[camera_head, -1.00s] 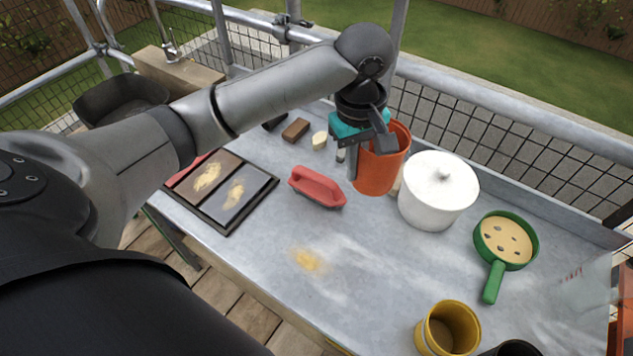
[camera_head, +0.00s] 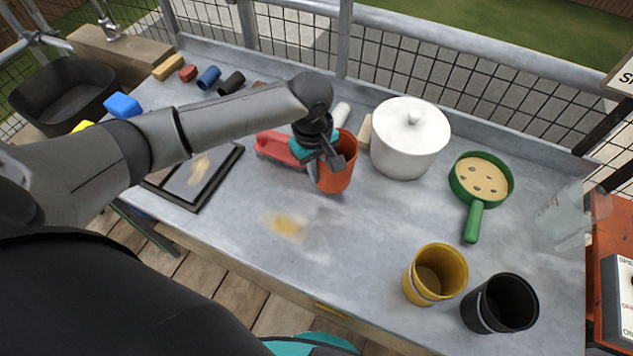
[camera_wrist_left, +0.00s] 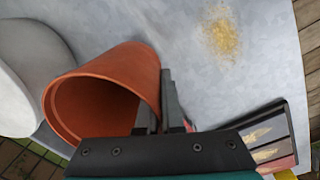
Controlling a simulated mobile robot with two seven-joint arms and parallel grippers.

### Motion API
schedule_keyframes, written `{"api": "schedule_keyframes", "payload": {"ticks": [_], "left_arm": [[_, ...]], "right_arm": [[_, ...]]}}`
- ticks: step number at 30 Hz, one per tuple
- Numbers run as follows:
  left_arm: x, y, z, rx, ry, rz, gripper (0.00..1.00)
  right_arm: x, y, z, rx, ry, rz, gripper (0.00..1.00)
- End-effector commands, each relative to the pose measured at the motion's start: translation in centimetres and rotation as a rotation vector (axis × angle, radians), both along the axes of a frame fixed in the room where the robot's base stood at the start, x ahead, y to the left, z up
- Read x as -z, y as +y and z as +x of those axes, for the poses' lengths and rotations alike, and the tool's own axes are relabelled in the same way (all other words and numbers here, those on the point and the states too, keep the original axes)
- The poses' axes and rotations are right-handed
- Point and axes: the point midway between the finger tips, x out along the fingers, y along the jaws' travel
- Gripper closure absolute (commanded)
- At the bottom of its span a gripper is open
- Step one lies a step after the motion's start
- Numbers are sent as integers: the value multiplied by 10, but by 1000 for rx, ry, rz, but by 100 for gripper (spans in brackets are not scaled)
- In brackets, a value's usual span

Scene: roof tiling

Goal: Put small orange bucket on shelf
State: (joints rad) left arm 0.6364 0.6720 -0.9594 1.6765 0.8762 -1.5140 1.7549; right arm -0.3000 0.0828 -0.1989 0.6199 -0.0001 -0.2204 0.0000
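The small orange bucket (camera_head: 338,176) is over the grey worktop, left of the white pot, with my left gripper (camera_head: 330,158) at its rim. In the left wrist view the bucket (camera_wrist_left: 115,85) shows its open mouth, and it looks empty. The two fingers of my left gripper (camera_wrist_left: 160,105) stand close together at the bucket's wall, shut on it. I cannot tell whether the bucket's base touches the worktop. My right gripper is not in view. I cannot make out a shelf for certain.
The white lidded pot (camera_head: 408,145), green pan (camera_head: 480,182), yellow cup (camera_head: 435,274) and black cup (camera_head: 499,303) stand to the right. A red-handled float (camera_head: 275,148) lies just left. Mesh railing (camera_head: 450,75) runs behind.

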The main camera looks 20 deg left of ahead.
Motion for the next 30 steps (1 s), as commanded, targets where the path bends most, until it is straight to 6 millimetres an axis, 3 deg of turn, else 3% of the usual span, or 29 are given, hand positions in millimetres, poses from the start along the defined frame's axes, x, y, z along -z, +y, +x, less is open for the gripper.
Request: {"api": "schedule_keyframes", "payload": {"ticks": [7,18,27,30], "left_arm": [[37,0,-1,-1,3,2,100],[39,0,-1,0,1,0,100],[39,0,0,0,1,1,66],[39,0,0,0,1,1,66]], "right_arm": [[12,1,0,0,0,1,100],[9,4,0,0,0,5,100],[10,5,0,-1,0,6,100],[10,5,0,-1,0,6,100]]}}
